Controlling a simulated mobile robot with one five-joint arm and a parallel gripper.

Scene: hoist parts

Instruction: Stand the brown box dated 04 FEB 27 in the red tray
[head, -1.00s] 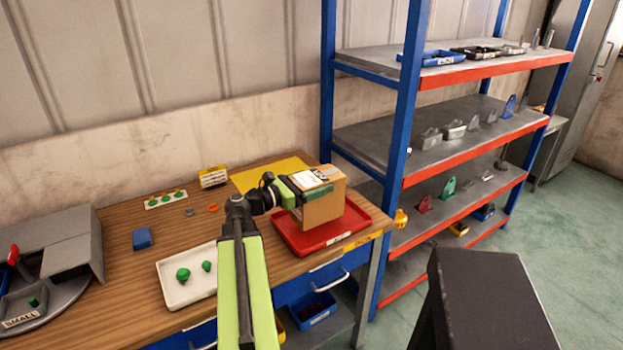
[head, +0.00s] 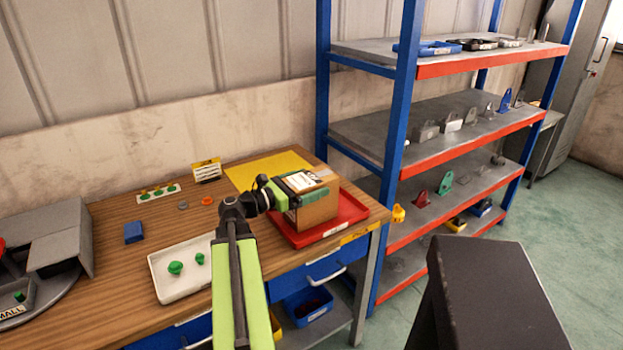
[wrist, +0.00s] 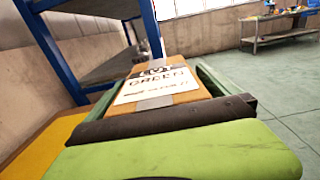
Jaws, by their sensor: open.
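A brown box (head: 318,207) with tape and a white label stands upright in the red tray (head: 352,213) on the workbench. My gripper (head: 302,186) is at the upper part of the box, with its jaws open and apart on either side of it. In the wrist view the box top (wrist: 160,82) with its label lies between the green fingers of my gripper (wrist: 150,95). The print on the label is too small and slanted to read a date. The underside of the box is hidden by the tray rim.
A white tray (head: 158,287) with green knobs, a blue block (head: 133,232) and a yellow mat (head: 262,172) are on the bench. Blue-and-red shelving (head: 410,165) stands close at the right, with open floor beyond it.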

